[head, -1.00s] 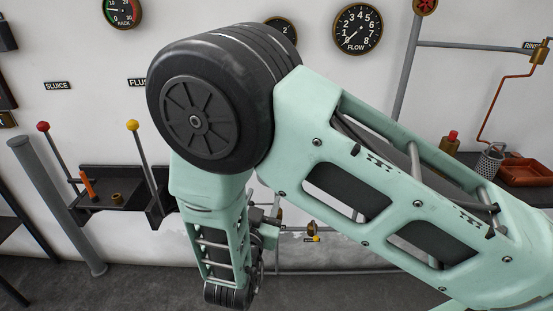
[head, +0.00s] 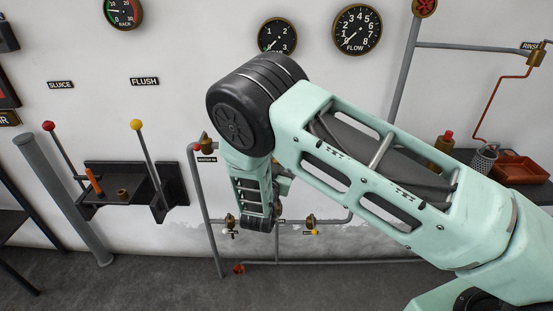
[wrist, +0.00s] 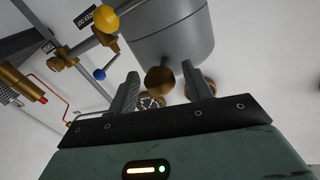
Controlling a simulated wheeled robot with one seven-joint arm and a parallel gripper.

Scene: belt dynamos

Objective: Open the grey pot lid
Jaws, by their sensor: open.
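In the wrist view a large grey cylinder (wrist: 172,35), which looks like the grey pot, stands just beyond my gripper. A round brown-brass knob (wrist: 159,80) is at its near end, seen between my two fingers. Where the lid meets the pot is not clear. My gripper (wrist: 160,72) is open, one finger on each side of the knob in the picture. I cannot tell how far the knob is from the fingers; no contact is visible. In the head view my own arm covers the middle, and neither the pot nor my fingers can be made out.
In the wrist view a yellow ball (wrist: 106,19) and a blue-ended lever (wrist: 99,74) are close to the left of the pot. In the head view, wall pipes and valves (head: 310,220) lie behind my arm. A shelf with levers (head: 122,190) is at left, an orange tray (head: 520,169) at right.

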